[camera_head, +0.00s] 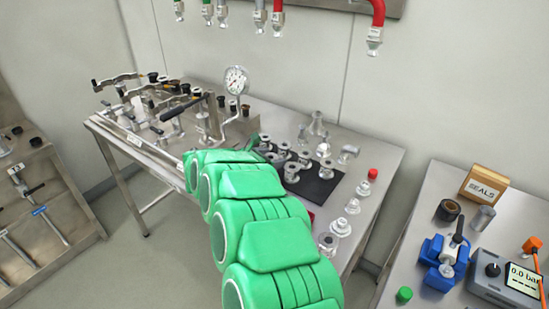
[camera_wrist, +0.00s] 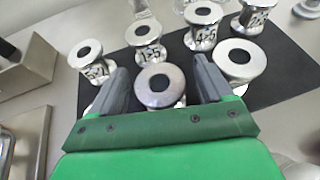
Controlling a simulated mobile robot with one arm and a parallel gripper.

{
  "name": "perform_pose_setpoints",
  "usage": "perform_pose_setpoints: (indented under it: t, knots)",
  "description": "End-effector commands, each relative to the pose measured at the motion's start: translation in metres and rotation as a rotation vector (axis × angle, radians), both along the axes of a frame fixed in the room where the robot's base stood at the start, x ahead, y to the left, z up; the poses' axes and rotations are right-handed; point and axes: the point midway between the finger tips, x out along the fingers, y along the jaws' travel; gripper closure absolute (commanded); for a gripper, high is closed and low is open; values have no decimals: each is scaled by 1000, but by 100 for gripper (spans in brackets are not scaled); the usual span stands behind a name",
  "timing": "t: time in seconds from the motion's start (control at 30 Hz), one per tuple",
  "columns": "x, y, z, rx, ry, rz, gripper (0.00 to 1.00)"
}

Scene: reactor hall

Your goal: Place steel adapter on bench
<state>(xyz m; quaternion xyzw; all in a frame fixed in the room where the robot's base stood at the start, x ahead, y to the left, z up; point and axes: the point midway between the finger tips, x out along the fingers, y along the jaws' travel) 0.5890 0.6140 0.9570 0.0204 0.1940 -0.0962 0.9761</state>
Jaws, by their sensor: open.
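My gripper (camera_wrist: 162,78) is open, with one grey finger on each side of a steel adapter (camera_wrist: 160,80) in the wrist view. That adapter is a flanged spool with a dark bore; the green palm hides its lower part. I cannot tell whether the fingers touch it. Several similar adapters stand around it, some with number marks, such as one reading "4>5" (camera_wrist: 203,27). They stand on or beside a black mat (camera_wrist: 277,72), also seen in the head view (camera_head: 322,187). The steel bench (camera_head: 385,160) carries them.
A pressure gauge (camera_head: 237,80) and a clamp rack stand at the bench's left. Fittings and a red-capped part (camera_head: 373,175) line its right side. A second bench at right holds a SEALS box (camera_head: 484,186), a blue vise and a meter. Hoses hang above.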

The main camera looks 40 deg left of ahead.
Motion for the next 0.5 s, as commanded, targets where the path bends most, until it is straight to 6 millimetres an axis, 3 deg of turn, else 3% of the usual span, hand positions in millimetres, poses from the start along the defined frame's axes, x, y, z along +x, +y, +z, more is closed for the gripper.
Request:
perform_pose_setpoints:
  t: [0.3, 0.5]
  knots:
    - [-54, 12, 23, 2, -1, 3, 20]
    - [-78, 17, 33, 2, 1, 4, 20]
